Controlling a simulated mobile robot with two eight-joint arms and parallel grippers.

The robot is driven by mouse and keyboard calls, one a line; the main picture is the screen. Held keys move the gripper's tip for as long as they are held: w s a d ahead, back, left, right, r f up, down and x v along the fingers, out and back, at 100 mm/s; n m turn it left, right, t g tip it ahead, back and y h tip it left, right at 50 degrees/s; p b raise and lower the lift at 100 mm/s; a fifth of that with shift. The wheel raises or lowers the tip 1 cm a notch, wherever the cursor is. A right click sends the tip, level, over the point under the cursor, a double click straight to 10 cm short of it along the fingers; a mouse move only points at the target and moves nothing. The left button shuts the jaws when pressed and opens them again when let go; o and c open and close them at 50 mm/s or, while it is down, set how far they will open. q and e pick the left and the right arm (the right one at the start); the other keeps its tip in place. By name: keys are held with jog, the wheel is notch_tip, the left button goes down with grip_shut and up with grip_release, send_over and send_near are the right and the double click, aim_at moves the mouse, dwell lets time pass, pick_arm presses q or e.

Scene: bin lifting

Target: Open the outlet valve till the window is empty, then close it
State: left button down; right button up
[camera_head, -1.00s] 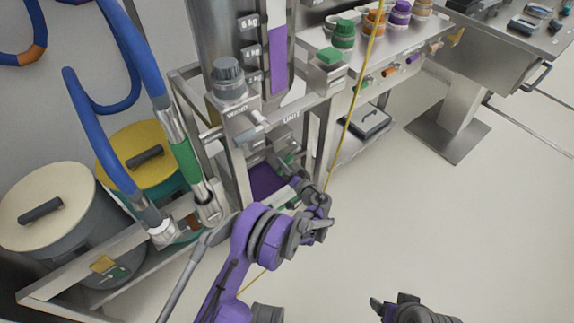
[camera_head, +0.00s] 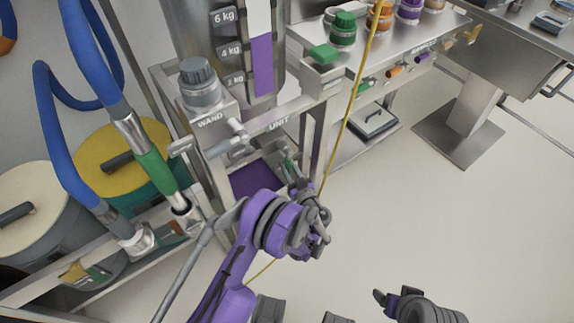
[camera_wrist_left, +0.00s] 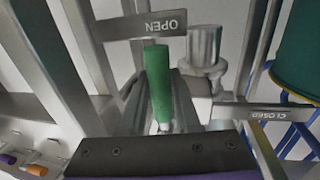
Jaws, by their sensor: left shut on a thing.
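The outlet valve's green handle (camera_wrist_left: 158,85) stands in the middle of the left wrist view, its far end at the OPEN plate (camera_wrist_left: 140,26). The CLOSED plate (camera_wrist_left: 265,114) is off to the right.
A purple surface (camera_head: 255,178) shows inside the frame below the unit. Blue hoses (camera_head: 95,60) and lidded drums (camera_head: 120,160) stand at left. A yellow cable (camera_head: 347,112) hangs by the arm. A bench (camera_head: 400,50) with jars is behind. The floor at right is clear.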

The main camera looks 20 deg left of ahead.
pick_arm(q)
jog(key=shift+w+d, duration=0.1)
dwell(0.5)
jog(key=c, duration=0.6)
grip_release()
jog(key=p+v, duration=0.2)
jog(key=v, duration=0.8)
jog(key=shift+s+d, duration=0.25)
jog(key=shift+s, duration=0.05)
